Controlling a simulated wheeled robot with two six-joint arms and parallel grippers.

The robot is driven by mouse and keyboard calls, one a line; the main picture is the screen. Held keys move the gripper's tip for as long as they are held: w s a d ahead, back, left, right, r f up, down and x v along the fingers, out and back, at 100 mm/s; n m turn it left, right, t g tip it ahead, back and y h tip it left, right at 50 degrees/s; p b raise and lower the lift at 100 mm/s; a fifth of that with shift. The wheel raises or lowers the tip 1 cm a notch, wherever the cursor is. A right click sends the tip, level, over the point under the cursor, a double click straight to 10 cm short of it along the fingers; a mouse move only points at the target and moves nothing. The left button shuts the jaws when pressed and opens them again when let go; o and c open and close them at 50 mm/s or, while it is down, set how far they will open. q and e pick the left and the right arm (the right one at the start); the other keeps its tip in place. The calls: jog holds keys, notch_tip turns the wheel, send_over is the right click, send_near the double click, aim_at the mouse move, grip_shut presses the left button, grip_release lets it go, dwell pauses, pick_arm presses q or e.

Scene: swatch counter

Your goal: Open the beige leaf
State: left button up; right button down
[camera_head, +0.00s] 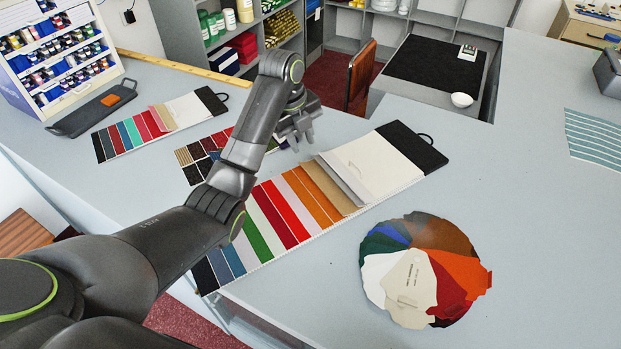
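A long swatch book (268,218) lies open on the counter, with a row of coloured strips, a white panel (385,168) and a black handled end (412,147). Next to the orange strips is a tan strip (326,188). Beside it a pale beige leaf (341,181) appears slightly raised at the edge of the white panel. My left gripper (302,146) is above the counter, beyond the upper left edge of this book, apart from the leaf. Its fingers look parted and hold nothing visible. My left forearm crosses in front of part of the strips. My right gripper is not in view.
A smaller swatch book (130,132) lies at the left, and a dark-patterned sample card (197,157) is partly behind my arm. A round fan of colour swatches (425,232) lies at the right front. A dark tray (92,113) stands by the paint rack (50,50). The right counter is mostly clear.

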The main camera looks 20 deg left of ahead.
pick_arm(q)
jog(key=b, duration=0.6)
send_over(312, 177)
jog(key=s+a, duration=0.1)
jog(key=f, duration=0.7)
jog(key=shift+s, duration=0.2)
jog(key=f, duration=0.4)
jog(key=shift+w+d+f+p, duration=0.15)
jog(key=shift+w+d+p, duration=0.1)
jog(key=shift+w+p, duration=0.15)
jog(key=shift+w+d+f, duration=0.1)
jog(key=shift+f, duration=0.55)
grip_shut()
